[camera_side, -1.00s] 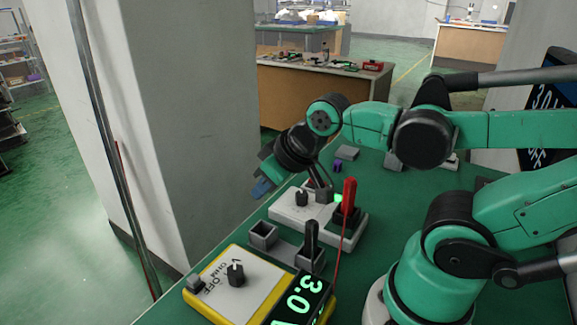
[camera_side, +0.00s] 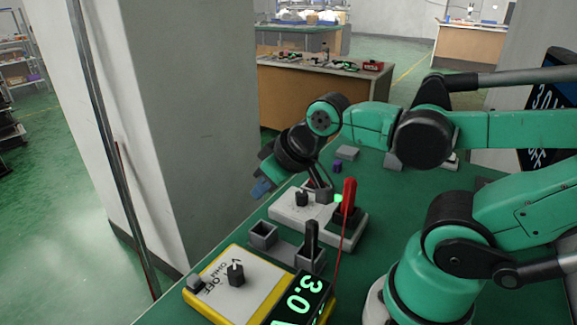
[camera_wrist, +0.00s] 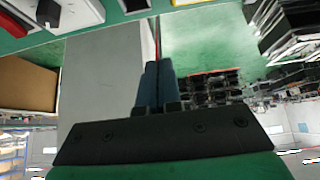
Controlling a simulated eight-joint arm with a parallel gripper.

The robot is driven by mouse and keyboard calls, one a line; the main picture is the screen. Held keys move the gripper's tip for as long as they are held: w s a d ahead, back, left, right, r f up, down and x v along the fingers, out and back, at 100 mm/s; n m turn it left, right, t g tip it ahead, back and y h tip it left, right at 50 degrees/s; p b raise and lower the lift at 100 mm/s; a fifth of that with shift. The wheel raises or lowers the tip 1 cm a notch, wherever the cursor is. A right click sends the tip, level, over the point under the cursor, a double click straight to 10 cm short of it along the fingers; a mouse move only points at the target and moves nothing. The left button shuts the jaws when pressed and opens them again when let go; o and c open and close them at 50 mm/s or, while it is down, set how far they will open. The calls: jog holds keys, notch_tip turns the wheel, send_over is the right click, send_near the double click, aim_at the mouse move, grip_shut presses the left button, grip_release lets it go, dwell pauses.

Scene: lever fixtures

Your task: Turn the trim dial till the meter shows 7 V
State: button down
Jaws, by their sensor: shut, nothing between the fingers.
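The yellow meter (camera_side: 225,297) lies at the front of the green table in the side view. Its display (camera_side: 299,298) reads 3.0 in green digits. A black knob (camera_side: 236,274) sits on its face, beside OFF markings. Behind it, a white and grey fixture (camera_side: 285,209) carries a dark dial (camera_side: 302,198) and a small green light. I cannot read any label on that dial. My gripper (camera_side: 262,187) is above and left of the fixture, apart from it, pointing down-left past the table edge. Its fingers (camera_wrist: 157,86) show together and empty in the wrist view.
Small blocks (camera_side: 347,152) lie farther back. A grey pillar (camera_side: 205,130) rises beyond the left table edge.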

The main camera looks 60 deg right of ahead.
jog(key=c, duration=1.5)
grip_release()
jog(key=o, duration=0.8)
jog(key=shift+w+d+n+g, duration=0.15)
jog(key=shift+d+n+g, duration=0.15)
jog(key=shift+d, duration=0.15)
jog(key=shift+c, duration=0.2)
jog(key=shift+o, duration=0.9)
jog(key=d+n+g, duration=0.1)
jog(key=d, duration=0.1)
jog(key=d+n+g, duration=0.1)
jog(key=w+d+f+n+g, duration=0.1)
jog(key=d, duration=0.1)
jog(key=shift+d+n+h, duration=0.3)
jog(key=shift+d+h, duration=0.05)
jog(key=shift+h, duration=0.05)
jog(key=n+g, duration=0.3)
jog(key=n, duration=0.1)
send_over(302, 193)
jog(key=f, duration=0.2)
jog(key=shift+a+f+y, duration=0.25)
jog(key=shift+f+y, duration=0.05)
jog(key=shift+f, duration=0.1)
jog(key=shift+d+f+n+g, duration=0.3)
jog(key=shift+f+n, duration=0.1)
jog(key=shift+f, duration=2.6)
grip_shut()
